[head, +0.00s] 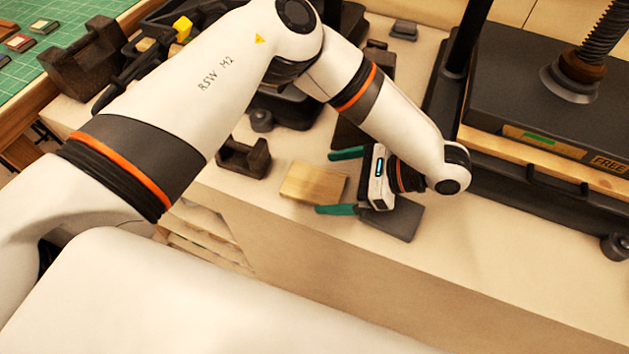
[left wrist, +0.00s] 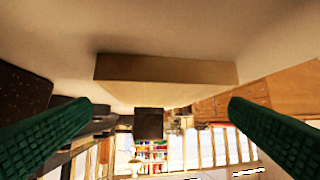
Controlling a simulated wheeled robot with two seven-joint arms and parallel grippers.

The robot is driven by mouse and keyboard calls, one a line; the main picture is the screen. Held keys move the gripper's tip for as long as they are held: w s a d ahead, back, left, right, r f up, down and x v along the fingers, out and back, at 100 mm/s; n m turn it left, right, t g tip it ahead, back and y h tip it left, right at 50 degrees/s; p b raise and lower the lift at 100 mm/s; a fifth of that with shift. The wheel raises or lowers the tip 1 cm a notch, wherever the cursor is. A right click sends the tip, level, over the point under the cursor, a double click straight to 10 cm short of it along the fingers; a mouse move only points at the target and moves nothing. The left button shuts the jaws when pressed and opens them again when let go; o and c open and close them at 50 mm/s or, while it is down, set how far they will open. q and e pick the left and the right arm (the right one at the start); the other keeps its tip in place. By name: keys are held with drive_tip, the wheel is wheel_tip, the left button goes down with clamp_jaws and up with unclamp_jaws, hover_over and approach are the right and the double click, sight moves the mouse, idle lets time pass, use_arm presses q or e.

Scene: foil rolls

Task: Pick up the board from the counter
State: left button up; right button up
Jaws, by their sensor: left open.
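The board (head: 308,183) is a small pale wooden block lying on the counter (head: 290,222) near its front edge. My left gripper (head: 332,182) is open, with its green fingers at the right end of the board, one toward the far side and one toward the near side. In the left wrist view the board (left wrist: 165,70) lies ahead, between and beyond the open green fingers (left wrist: 160,108). The fingers look apart from it. My right gripper is not in view.
A dark slotted block (head: 243,158) stands just left of the board. A dark flat plate (head: 398,218) lies under and right of my left gripper. A large screw press (head: 535,120) fills the right side. A green mat (head: 60,50) is at the far left.

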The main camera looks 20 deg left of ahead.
sight(314, 185)
use_arm(q)
drive_tip(key=x, duration=0.2)
drive_tip(key=shift+a+f, duration=0.1)
drive_tip(key=shift+a, duration=0.3)
drive_tip(key=shift+d, duration=0.1)
drive_tip(key=c, duration=1.1)
